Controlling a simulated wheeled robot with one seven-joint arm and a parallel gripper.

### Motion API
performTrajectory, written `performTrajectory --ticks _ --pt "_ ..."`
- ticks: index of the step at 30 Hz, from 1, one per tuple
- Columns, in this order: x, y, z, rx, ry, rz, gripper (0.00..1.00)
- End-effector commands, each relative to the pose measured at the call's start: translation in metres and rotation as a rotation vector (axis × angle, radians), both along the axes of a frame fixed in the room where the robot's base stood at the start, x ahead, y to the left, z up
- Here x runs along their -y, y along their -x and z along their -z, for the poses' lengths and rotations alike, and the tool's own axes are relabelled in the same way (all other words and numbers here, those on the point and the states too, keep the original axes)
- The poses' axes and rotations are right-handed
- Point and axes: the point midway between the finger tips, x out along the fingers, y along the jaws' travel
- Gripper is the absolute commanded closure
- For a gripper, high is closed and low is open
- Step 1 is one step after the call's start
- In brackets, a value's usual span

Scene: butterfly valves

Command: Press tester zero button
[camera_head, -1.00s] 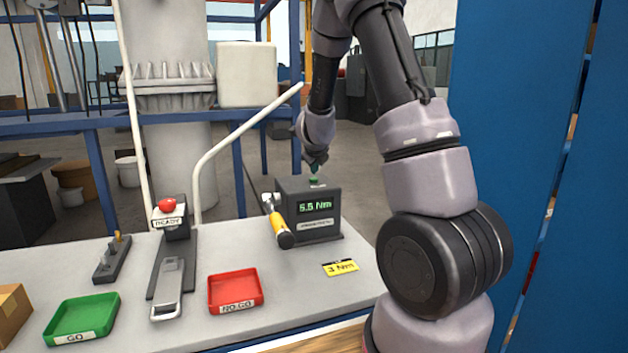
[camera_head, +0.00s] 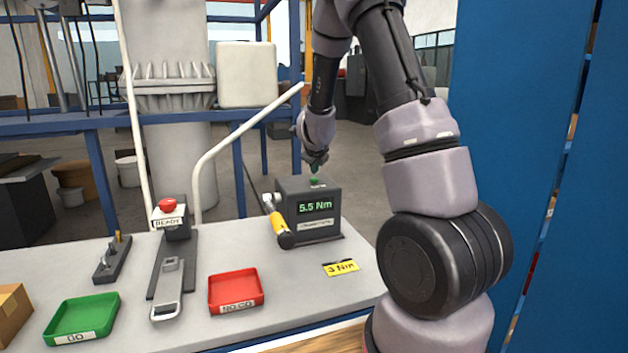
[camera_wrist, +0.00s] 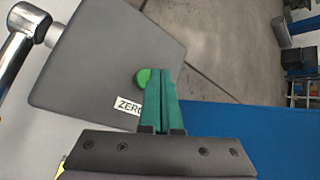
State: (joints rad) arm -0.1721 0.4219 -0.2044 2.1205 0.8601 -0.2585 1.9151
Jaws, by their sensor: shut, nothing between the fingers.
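The torque tester (camera_head: 308,222) is a dark grey box at the back right of the bench, with a green display reading 5.5 Nm. Its green zero button (camera_head: 314,181) is on the top face. In the wrist view the button (camera_wrist: 143,78) shows next to the ZERO label (camera_wrist: 128,105), partly covered by the fingers. My gripper (camera_head: 315,167) is above the tester's top, its green fingertips just over the button. In the wrist view the fingers (camera_wrist: 165,72) are together and empty, overlapping the button's right side. I cannot tell whether they touch it.
A torque wrench with a yellow-and-black handle (camera_head: 279,225) sits at the tester's left side. A yellow 3 Nm tag (camera_head: 341,268), red NO GO tray (camera_head: 236,307), green GO tray (camera_head: 75,335) and red READY button (camera_head: 167,205) stand on the bench. A blue panel (camera_head: 520,120) is at the right.

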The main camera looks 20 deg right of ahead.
Motion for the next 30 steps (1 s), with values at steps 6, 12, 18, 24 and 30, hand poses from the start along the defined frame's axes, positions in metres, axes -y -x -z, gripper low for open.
performTrajectory --ticks 6,12,18,24,30 --pt "0.0 0.0 0.0 0.0 0.0 0.0 1.0" --pt "0.0001 0.0001 0.001 0.0 0.0 0.0 1.0" --pt "0.0006 0.0003 0.0077 -0.002 0.0 0.001 1.0" --pt "-0.0002 0.0001 0.0086 0.0 0.001 -0.001 1.0" --pt "-0.0001 0.0001 0.0087 0.0 0.001 -0.001 1.0"
